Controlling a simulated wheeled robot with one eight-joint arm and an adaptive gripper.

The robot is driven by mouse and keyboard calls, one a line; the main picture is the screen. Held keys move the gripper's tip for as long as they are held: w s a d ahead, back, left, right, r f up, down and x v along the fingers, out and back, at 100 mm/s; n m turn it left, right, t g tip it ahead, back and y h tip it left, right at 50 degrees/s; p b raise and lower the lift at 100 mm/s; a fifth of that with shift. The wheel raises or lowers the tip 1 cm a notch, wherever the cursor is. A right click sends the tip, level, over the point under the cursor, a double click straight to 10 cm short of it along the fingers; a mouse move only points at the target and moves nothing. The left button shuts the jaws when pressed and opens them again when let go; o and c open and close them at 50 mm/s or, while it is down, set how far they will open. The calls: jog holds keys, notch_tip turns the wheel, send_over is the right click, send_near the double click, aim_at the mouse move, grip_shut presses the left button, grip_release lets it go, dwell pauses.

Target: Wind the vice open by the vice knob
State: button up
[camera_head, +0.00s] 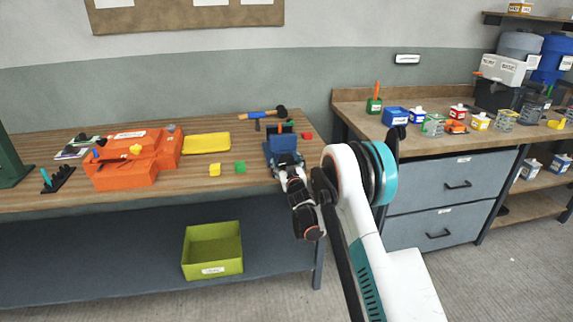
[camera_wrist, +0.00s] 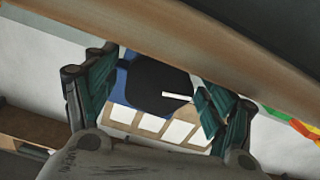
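The blue vice (camera_head: 283,145) stands at the right front edge of the wooden workbench. My gripper (camera_head: 289,166) is at the vice's front, and the arm hides part of it. In the wrist view, my gripper (camera_wrist: 162,85) shows two teal-padded fingers standing apart. Between them is a dark rounded shape with a white bar, probably the vice knob (camera_wrist: 152,88), with blue vice body (camera_wrist: 124,84) behind it. A narrow gap seems to show beside the left finger; I cannot tell whether the right finger touches. The head view does not show the knob clearly.
The bench edge (camera_wrist: 180,45) runs close by the fingers in the wrist view. An orange toolbox (camera_head: 125,172) stands left. A drawer counter (camera_head: 455,185) is to the right.

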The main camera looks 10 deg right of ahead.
jog(key=s, duration=1.2)
